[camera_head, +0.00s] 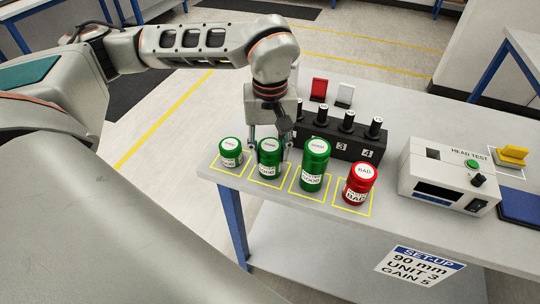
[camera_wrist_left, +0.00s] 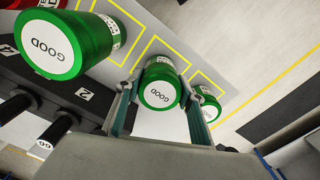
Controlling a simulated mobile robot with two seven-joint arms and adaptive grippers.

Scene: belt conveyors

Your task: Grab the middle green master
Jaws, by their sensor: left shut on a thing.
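Three green masters with white GOOD labels stand in yellow squares at the table's front left. The middle green master (camera_head: 269,160) stands upright between the short green one (camera_head: 230,153) and the tall green one (camera_head: 314,166). My left gripper (camera_head: 269,145) comes down over the middle one, with a finger on each side. In the left wrist view, the middle master (camera_wrist_left: 159,88) lies between the fingers of the gripper (camera_wrist_left: 160,100), which is shut on it. The tall master (camera_wrist_left: 75,45) and the short one (camera_wrist_left: 209,106) are on either side. My right gripper is not in view.
A red BAD master (camera_head: 359,185) stands right of the tall green one. A black numbered block (camera_head: 340,141) with several dark plugs is close behind the masters. A grey test box (camera_head: 440,176) is further right. The floor left of the table is clear.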

